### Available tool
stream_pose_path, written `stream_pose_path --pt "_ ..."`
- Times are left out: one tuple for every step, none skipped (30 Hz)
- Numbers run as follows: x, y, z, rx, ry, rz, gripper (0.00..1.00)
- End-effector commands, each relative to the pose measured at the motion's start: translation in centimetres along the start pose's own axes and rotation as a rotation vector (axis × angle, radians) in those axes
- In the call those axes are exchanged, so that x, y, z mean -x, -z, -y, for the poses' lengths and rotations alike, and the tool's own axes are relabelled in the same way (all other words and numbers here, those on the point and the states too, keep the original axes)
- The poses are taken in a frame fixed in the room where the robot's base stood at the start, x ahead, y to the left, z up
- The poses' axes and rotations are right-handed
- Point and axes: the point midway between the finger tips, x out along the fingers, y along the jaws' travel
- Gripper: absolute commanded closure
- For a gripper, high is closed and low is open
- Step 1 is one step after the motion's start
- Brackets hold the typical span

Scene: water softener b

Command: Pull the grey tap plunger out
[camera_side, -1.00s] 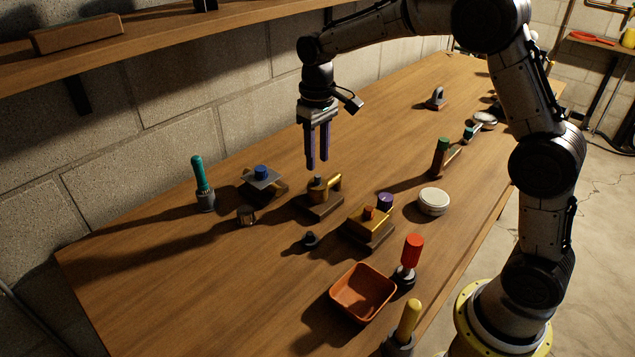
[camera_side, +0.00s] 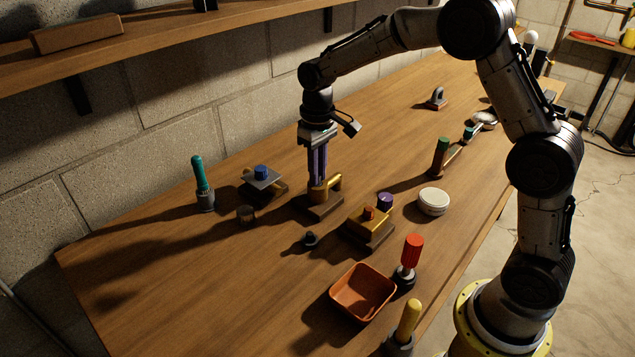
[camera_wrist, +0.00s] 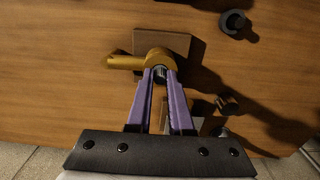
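The brass tap (camera_side: 335,183) stands on a dark base block near the middle of the table, its spout pointing right in the side view. In the wrist view the tap (camera_wrist: 125,62) has its spout pointing left. The grey tap plunger (camera_wrist: 160,72) sits in the top of the tap body. My gripper (camera_side: 318,183) points straight down over the tap. In the wrist view its purple fingertips (camera_wrist: 160,76) are close together on both sides of the plunger and appear shut on it. The fingers hide the plunger in the side view.
A blue-topped fixture (camera_side: 262,177) stands left of the tap, and a gold block with a red button (camera_side: 369,214) in front right. A small black knob (camera_side: 310,239) and an orange tray (camera_side: 362,292) are nearer the front. The left front table is clear.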

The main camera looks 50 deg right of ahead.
Motion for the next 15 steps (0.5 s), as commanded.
stream_pose_path --pt "0.02 0.00 0.00 0.000 0.000 0.000 1.00" --pt "0.02 0.00 0.00 0.000 0.000 0.000 1.00" --pt "0.03 0.00 0.00 0.000 0.000 0.000 1.00" --pt "0.03 0.00 0.00 0.000 0.000 0.000 1.00" --pt "0.03 0.00 0.00 0.000 0.000 0.000 1.00" --pt "0.03 0.00 0.00 0.000 0.000 0.000 1.00" --pt "0.03 0.01 0.00 0.000 0.000 0.000 1.00" --pt "0.03 0.01 0.00 0.000 0.000 0.000 1.00" --pt "0.04 0.01 0.00 0.000 0.000 0.000 1.00" --pt "0.05 0.01 0.00 0.000 0.000 -0.001 1.00" --pt "0.05 0.01 0.00 0.000 0.000 -0.001 1.00" --pt "0.06 0.01 0.00 0.000 0.000 -0.001 1.00" --pt "0.08 0.01 0.00 0.000 0.000 -0.001 1.00" --pt "0.11 0.02 0.00 0.000 0.000 -0.001 1.00" --pt "0.16 0.02 0.00 0.000 0.000 -0.001 1.00"
